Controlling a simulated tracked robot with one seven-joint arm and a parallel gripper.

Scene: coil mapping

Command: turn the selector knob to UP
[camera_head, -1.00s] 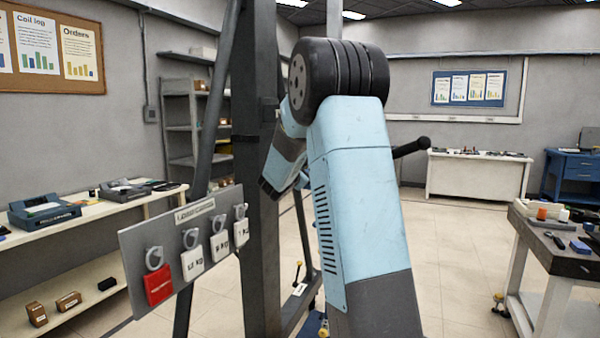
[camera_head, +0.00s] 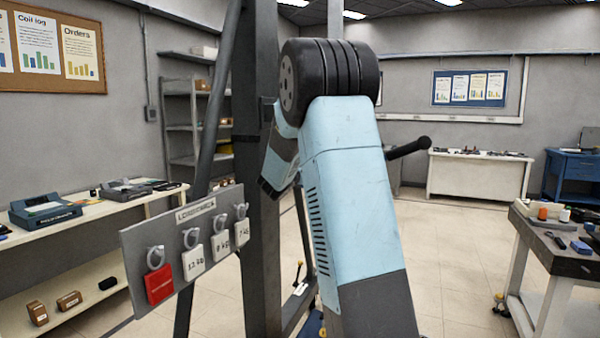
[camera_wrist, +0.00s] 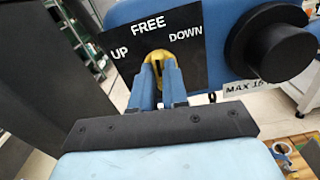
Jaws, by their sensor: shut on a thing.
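The selector knob (camera_wrist: 160,57) is yellow and sits low on a black plate (camera_wrist: 185,35) in the wrist view. The plate has the white words UP on the left, FREE at the top and DOWN on the right. My gripper (camera_wrist: 158,70) has its two blue fingers on either side of the knob, shut on it. The fingers cover part of the knob, and I cannot tell exactly where its pointer stands. In the head view my own arm hides the gripper and the knob.
A large black round part (camera_wrist: 268,45) sits on the blue housing right of the plate. In the head view, a grey board (camera_head: 135,250) with tags on hooks stands left of a dark upright post (camera_head: 255,220). A workbench (camera_head: 560,255) stands at the right.

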